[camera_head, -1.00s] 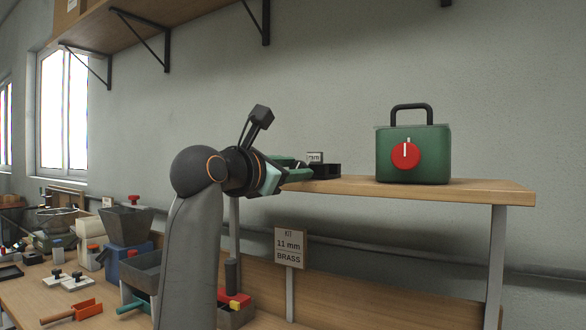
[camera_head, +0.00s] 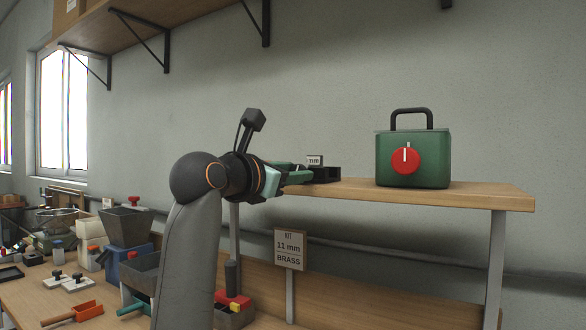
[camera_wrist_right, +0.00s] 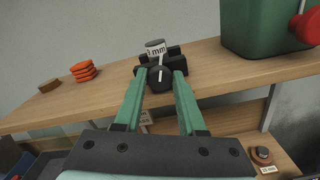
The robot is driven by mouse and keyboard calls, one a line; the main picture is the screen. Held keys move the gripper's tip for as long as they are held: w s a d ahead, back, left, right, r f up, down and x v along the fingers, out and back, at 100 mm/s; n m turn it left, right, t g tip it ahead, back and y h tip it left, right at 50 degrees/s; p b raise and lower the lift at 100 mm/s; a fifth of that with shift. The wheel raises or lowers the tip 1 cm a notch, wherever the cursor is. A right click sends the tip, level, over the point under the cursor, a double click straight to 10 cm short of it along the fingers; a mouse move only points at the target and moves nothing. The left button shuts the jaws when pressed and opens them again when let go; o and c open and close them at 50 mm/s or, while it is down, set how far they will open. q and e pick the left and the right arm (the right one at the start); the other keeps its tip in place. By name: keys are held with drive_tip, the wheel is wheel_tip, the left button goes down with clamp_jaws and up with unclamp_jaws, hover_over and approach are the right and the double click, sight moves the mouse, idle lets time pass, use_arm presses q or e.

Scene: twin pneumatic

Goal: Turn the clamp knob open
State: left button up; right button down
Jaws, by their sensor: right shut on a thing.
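The clamp is a small black block (camera_wrist_right: 176,62) on the wooden shelf, with a white label ending in "mm" (camera_wrist_right: 156,47). It also shows in the head view (camera_head: 326,174). Its dark round clamp knob (camera_wrist_right: 160,77) faces my right gripper. My right gripper (camera_wrist_right: 161,80) has its two green fingers on either side of the knob, closed on it at the fingertips. In the head view the fingers reach the clamp from the left and hide the knob. My left gripper is in neither view.
A green box (camera_head: 412,172) with a red dial and black handle stands right of the clamp on the shelf (camera_head: 440,194). Orange discs (camera_wrist_right: 84,70) lie left of the clamp. A sign (camera_head: 289,249) reading "11 mm BRASS" stands below. The lower bench is cluttered with bins and tools.

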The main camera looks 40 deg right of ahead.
drive_tip(key=shift+n+p, duration=0.65)
drive_tip(key=shift+n, duration=1.25)
drive_tip(key=c, duration=0.8)
unclamp_jaws()
drive_tip(key=b+v, duration=0.1)
drive_tip(key=v, duration=1.1)
drive_tip(key=shift+a, duration=0.3)
